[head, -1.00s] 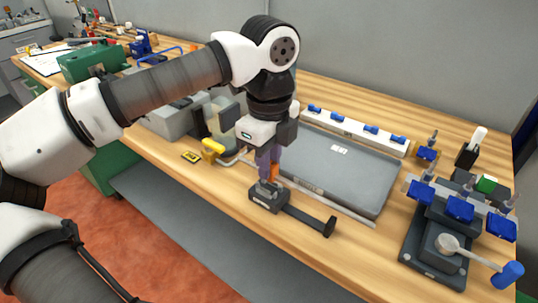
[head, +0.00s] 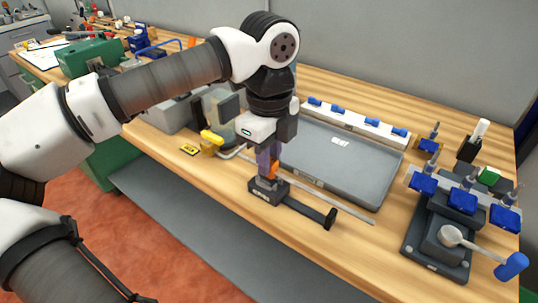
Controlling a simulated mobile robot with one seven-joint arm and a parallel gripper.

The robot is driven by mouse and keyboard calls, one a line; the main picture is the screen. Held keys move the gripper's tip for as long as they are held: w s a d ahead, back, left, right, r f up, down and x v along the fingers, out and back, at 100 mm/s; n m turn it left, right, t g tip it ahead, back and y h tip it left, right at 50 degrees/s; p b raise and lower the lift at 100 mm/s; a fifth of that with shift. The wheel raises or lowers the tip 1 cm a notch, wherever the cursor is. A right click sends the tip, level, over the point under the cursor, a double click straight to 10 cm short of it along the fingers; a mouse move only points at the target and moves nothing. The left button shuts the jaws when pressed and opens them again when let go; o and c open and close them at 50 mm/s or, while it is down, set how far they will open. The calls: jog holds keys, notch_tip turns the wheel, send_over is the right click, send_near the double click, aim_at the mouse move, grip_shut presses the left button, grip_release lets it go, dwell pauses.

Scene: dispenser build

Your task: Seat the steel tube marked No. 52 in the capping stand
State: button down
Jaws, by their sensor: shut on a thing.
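My gripper (head: 268,163) points straight down above the front edge of the bench. It is shut on a slim upright piece, which I take to be the steel tube; little of it shows between the fingers, and no number is readable. Directly below is a small dark stand (head: 258,194), which I take to be the capping stand, with a dark bar reaching right to a raised end. A grey upright part (head: 266,183) shows between the fingertips and the stand's base. I cannot tell whether the tube's lower end is inside the stand or just above it.
A grey tray (head: 345,165) lies behind and right of the stand, with a thin rod along its front. A white rail with blue clips (head: 352,122) stands behind it. A blue-clamped fixture (head: 440,240) is at right. A yellow tag (head: 190,150) lies left.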

jog(key=shift+f+b, duration=1)
jog(key=shift+f, duration=0.05)
dwell(0.6)
jog(key=c, duration=0.9)
grip_release()
jog(key=shift+r, duration=0.1)
jog(key=shift+r+p, duration=2.1)
jog(key=shift+r, duration=1.35)
